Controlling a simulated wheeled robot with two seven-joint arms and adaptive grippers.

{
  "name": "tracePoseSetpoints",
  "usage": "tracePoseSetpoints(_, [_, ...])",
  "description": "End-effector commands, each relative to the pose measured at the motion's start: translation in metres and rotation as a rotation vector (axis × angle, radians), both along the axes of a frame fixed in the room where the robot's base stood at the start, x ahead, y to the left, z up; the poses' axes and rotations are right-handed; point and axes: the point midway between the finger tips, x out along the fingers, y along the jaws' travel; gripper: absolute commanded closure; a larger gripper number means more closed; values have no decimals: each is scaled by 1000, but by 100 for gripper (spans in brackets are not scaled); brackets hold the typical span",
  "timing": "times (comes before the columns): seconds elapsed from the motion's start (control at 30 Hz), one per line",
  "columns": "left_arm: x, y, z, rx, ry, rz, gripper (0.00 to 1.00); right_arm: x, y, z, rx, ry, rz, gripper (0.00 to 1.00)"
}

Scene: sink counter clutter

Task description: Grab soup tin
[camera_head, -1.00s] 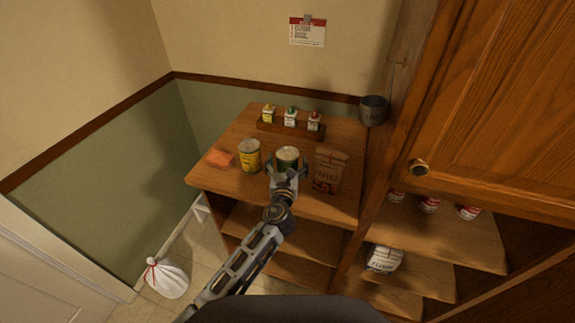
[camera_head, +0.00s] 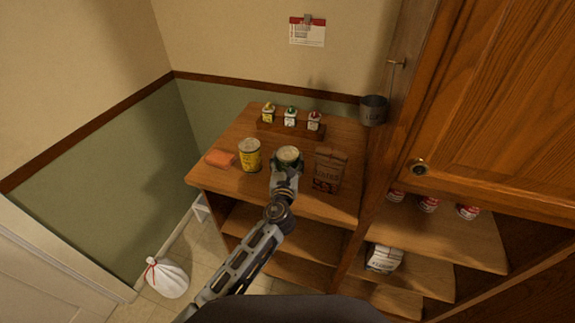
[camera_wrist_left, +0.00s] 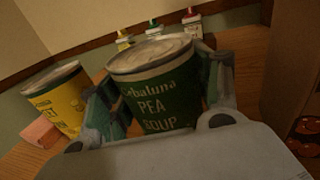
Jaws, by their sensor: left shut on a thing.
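The soup tin (camera_head: 288,154) is a green can with a pale metal lid, on or just above the wooden counter. In the left wrist view the tin (camera_wrist_left: 158,95) shows the words "pea soup" and stands a little tilted in the picture. My left gripper (camera_head: 287,164) is shut on it, one finger on each side. In the left wrist view the fingers of my left gripper (camera_wrist_left: 160,100) press against the can's sides. The tin's bottom is hidden by the gripper, so I cannot tell whether it touches the counter. My right gripper is not in view.
A yellow tin (camera_head: 250,155) and an orange block (camera_head: 220,158) stand to the left. A wooden rack (camera_head: 290,131) with small bottles is behind. A tall cabinet (camera_head: 480,90) bounds the right side.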

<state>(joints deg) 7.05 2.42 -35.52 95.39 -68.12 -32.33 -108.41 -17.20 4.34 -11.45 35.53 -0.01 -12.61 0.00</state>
Motion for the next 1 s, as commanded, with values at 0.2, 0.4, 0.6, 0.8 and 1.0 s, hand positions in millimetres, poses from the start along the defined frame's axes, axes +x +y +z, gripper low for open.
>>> tracePoseSetpoints(0.2, [0,0,1,0,-3,-1,77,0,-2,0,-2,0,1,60])
tracePoseSetpoints(0.4, [0,0,5,-1,-3,0,77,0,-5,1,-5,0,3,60])
tracePoseSetpoints(0.6, [1,0,21,-3,-6,-1,77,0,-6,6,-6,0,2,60])
tracePoseSetpoints(0.8, [0,0,47,-2,-6,-1,77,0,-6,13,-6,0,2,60])
tracePoseSetpoints(1.0, [0,0,76,-2,-6,-1,77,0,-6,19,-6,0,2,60])
